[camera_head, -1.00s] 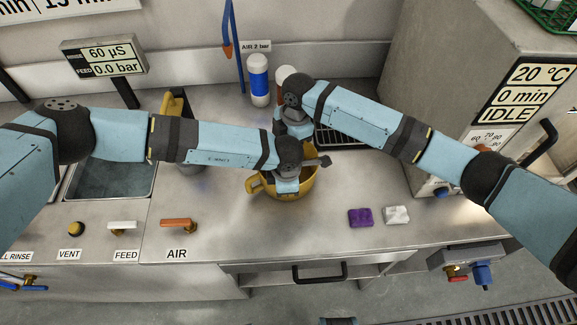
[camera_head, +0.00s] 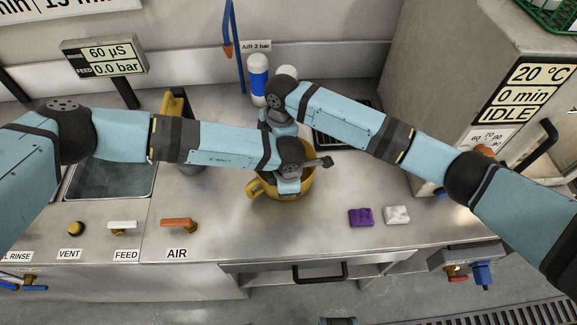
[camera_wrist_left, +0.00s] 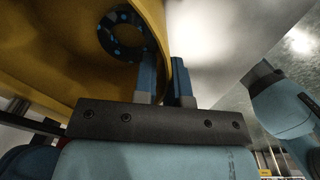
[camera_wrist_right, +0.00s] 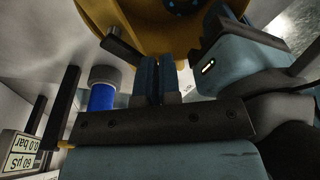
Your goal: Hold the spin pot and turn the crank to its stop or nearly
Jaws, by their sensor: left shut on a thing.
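The yellow spin pot (camera_head: 310,180) stands on the steel counter, its handle at the left. My left gripper (camera_head: 288,186) reaches over its near side; in the left wrist view its fingers (camera_wrist_left: 167,80) are shut on the pot's wall (camera_wrist_left: 75,65). A dark bar with a knob (camera_head: 325,161), apparently part of the crank, sticks out right of my left gripper. My right gripper (camera_head: 278,128) is at the pot's far side. In the right wrist view its fingers (camera_wrist_right: 158,78) are close together before the yellow pot (camera_wrist_right: 130,15); whether they hold anything is unclear. My arms hide most of the crank.
A white-and-blue bottle (camera_head: 258,80) stands behind my right gripper, with a dark rack (camera_head: 335,140) to the right. Purple (camera_head: 361,218) and white (camera_head: 396,215) blocks lie at the front right. A sink (camera_head: 112,180) is at the left; front counter around the orange AIR lever (camera_head: 178,223) is clear.

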